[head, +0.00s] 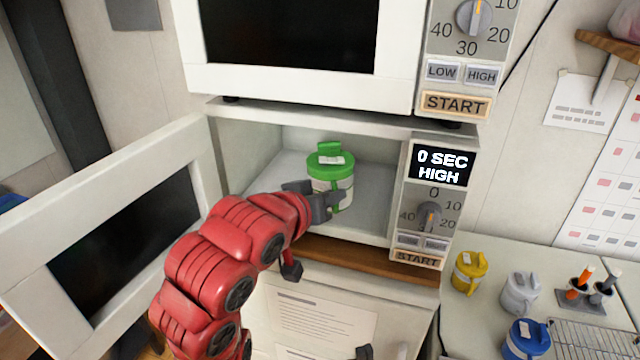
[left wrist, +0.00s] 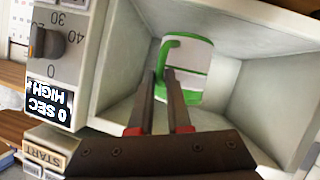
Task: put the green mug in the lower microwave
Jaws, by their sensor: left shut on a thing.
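The green mug (head: 331,167), with a green lid and a pale band, is upright inside the open lower microwave (head: 240,165), near its front. My left gripper (head: 328,200) is shut on the mug at its front side. In the left wrist view the mug (left wrist: 196,68) appears inverted, with the fingers (left wrist: 165,78) at its handle side. I cannot tell whether its base touches the microwave floor. The lower microwave's door (head: 190,150) stands open to the left. Dark tips of my right gripper (head: 322,353) show apart at the bottom edge, with nothing visible between them.
The upper microwave (head: 400,70) sits directly above. The lower microwave's control panel (head: 427,217) is right of the opening; its display reads 0 SEC HIGH. Yellow (head: 470,272), white (head: 520,292) and blue (head: 526,340) mugs stand on the right counter, near a wire rack (head: 590,340).

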